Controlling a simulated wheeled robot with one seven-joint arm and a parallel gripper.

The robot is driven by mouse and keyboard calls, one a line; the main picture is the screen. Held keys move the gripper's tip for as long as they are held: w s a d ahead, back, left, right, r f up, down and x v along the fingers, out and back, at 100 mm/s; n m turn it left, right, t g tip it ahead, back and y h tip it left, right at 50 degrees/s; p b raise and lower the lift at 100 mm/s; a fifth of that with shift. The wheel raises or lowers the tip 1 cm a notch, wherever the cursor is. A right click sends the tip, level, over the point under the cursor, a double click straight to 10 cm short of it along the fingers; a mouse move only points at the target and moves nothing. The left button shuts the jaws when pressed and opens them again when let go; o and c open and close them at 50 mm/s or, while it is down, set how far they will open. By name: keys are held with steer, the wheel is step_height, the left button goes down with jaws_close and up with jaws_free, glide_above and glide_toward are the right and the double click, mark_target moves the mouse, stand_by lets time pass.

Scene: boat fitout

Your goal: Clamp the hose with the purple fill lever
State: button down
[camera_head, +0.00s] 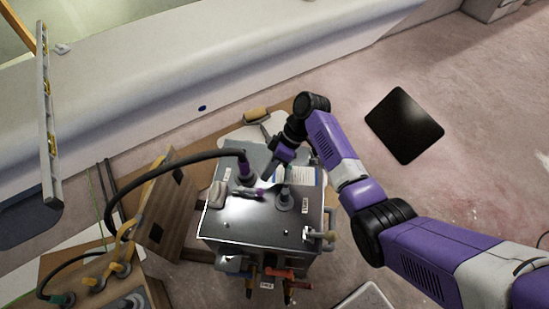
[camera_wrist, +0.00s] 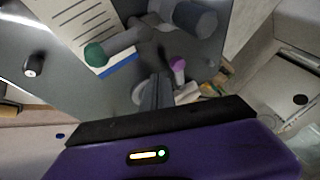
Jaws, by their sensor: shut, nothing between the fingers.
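A steel tank (camera_head: 255,222) stands in the middle of the head view. My gripper (camera_head: 268,180) is shut and empty, pointing down just right of the hose fitting. In the wrist view its fingers (camera_wrist: 156,92) are together, left of a small purple-ended part (camera_wrist: 177,65). I cannot tell whether they touch anything.
A grey capped stub (camera_head: 284,199) rises right of the lever, and a pale block (camera_head: 218,194) sits at left. A green-ended part (camera_wrist: 95,54) shows in the wrist view. A wooden panel (camera_head: 158,215) stands left.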

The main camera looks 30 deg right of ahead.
steer(key=shift+s+a+f, duration=0.15)
steer(key=shift+s+a, duration=0.5)
steer(key=shift+a, duration=0.2)
steer(key=shift+s+p, duration=0.1)
steer(key=shift+p, duration=0.2)
steer(key=shift+s+a+m+p, duration=0.1)
steer(key=shift+s+m+p, duration=0.05)
steer(key=shift+m+p, duration=0.2)
